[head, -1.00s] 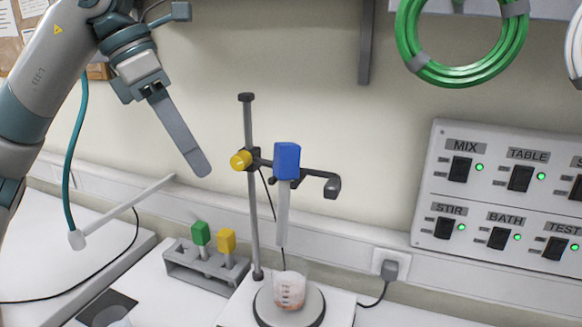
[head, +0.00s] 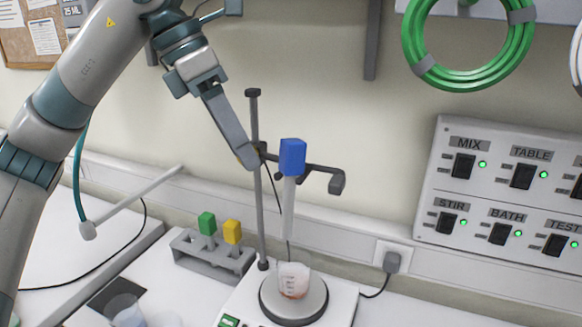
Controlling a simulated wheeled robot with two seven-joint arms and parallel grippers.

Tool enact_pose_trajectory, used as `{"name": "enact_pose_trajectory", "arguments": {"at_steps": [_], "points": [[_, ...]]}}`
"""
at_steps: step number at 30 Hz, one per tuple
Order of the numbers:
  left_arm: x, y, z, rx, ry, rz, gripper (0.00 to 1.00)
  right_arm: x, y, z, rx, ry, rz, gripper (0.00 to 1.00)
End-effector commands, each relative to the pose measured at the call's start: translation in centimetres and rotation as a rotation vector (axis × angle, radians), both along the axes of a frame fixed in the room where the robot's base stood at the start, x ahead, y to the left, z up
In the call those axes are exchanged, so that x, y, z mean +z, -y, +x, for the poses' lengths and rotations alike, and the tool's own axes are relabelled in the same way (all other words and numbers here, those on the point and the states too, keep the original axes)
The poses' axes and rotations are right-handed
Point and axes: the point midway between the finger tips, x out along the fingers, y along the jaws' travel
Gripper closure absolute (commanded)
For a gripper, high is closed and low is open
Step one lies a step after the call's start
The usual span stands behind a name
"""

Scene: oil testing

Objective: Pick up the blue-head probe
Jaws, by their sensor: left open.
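The blue-head probe (head: 292,157) has a blue block head and a pale shaft. It hangs upright at the arm of the retort stand (head: 257,200), above a small beaker (head: 293,279) with reddish-brown liquid. My left gripper (head: 249,163) reaches in from the upper left, its fingers pointing down and right. It is open and empty. My right gripper is out of view.
A grey rack (head: 212,258) holds a green-head and a yellow-head probe left of the stand. The beaker stands on a round plate (head: 310,310). A clear cup (head: 125,311) is at the front left. The switch panel (head: 510,190) and green hose (head: 425,67) are at right.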

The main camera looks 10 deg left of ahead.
Motion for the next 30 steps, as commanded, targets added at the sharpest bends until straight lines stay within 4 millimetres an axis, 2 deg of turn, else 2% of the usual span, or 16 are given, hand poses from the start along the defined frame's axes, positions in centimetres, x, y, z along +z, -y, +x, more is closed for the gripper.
{"name": "enact_pose_trajectory", "arguments": {"at_steps": [4, 19, 30], "points": [[0.1, 1.3, 0.4, -0.001, 0.000, 0.000, 0.52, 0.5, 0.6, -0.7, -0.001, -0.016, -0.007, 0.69], [0.1, 2.0, 0.6, -0.001, -0.001, 0.000, 0.52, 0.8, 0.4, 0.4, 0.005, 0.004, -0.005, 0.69], [0.0, 6.1, 1.7, -0.001, -0.002, 0.001, 0.52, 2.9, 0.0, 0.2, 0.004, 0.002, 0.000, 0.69]]}}
